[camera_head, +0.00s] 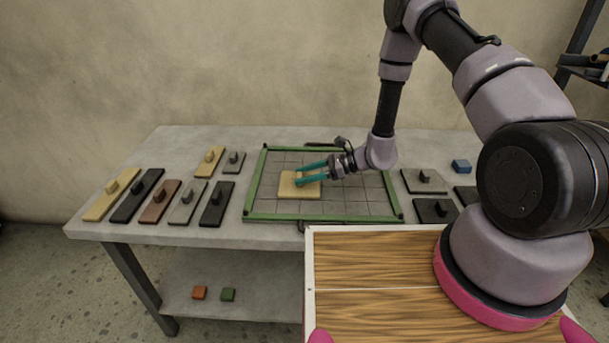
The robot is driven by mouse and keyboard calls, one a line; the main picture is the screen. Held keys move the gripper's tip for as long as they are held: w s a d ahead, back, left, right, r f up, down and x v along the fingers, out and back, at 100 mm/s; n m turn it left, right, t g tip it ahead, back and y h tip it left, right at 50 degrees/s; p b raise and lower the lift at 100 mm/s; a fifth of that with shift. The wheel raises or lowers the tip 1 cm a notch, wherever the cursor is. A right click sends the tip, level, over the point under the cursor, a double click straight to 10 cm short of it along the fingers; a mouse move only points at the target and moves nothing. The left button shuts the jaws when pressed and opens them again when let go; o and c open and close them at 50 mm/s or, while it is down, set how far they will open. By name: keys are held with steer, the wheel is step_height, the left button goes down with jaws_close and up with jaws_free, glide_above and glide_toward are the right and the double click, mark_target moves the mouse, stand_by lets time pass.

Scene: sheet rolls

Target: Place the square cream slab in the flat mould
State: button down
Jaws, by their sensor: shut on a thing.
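The square cream slab (287,189) lies over the left part of the flat mould, at or just above its floor; I cannot tell if it touches. The flat mould (252,183) is a grey gridded tray with a green rim, on the table. My gripper (299,176) has teal fingers and reaches in from the right. It is shut on the slab near its middle; the fingers hide the spot where they hold it.
Long slabs with knobs, cream (103,206), black (131,203) and brown (160,206) among them, lie left of the mould on the grey table (115,230). Grey (411,186) and black (428,216) square slabs and a blue block (461,166) lie right. Small blocks (228,294) sit below.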

steer(key=shift+f, duration=0.15)
steer(key=shift+c, duration=1)
jaws_free()
